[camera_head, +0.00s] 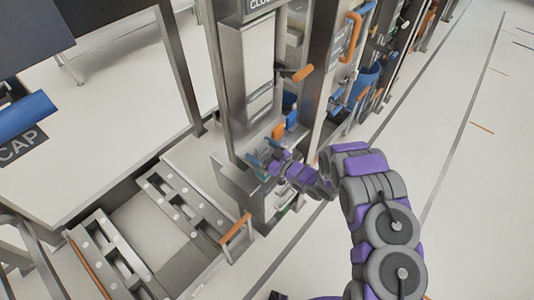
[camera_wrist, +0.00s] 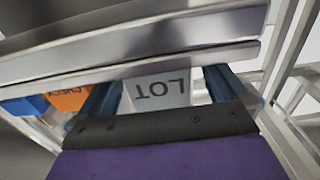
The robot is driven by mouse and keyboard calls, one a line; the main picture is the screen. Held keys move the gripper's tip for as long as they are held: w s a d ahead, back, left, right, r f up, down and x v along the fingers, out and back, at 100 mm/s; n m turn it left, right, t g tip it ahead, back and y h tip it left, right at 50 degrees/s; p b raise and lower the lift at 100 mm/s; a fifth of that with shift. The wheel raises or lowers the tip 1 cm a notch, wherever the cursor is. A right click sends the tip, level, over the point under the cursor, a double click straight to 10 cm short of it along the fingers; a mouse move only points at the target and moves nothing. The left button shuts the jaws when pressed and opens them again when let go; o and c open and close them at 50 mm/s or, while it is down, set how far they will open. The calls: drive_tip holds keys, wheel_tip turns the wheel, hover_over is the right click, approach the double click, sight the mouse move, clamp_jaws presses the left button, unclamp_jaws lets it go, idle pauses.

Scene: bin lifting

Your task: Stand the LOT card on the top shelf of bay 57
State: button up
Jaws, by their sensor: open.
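The LOT card (camera_wrist: 158,92) is a pale grey piece with dark letters, upside down in the wrist view. It lies between the two blue fingers of my gripper (camera_wrist: 166,80), which are apart. A narrow gap seems to show beside the card, but I cannot tell whether a finger touches it. In the head view my gripper (camera_head: 268,162) is at the lower part of a grey metal cabinet (camera_head: 250,75); the card cannot be made out there. No sign reading 57 is legible, and I cannot tell which shelf is the top one of that bay.
Metal bars (camera_wrist: 150,55) cross just beyond the fingers. An orange block (camera_wrist: 68,98) and a blue block (camera_wrist: 28,106) sit to the left. In the head view a roller conveyor (camera_head: 150,220) and an orange handle (camera_head: 236,229) are at lower left. Open floor (camera_head: 470,190) lies right.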

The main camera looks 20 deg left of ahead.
drive_tip(key=p+v, duration=0.2)
drive_tip(key=v, duration=1.5)
drive_tip(key=shift+s+f, duration=0.1)
drive_tip(key=shift+d, duration=0.1)
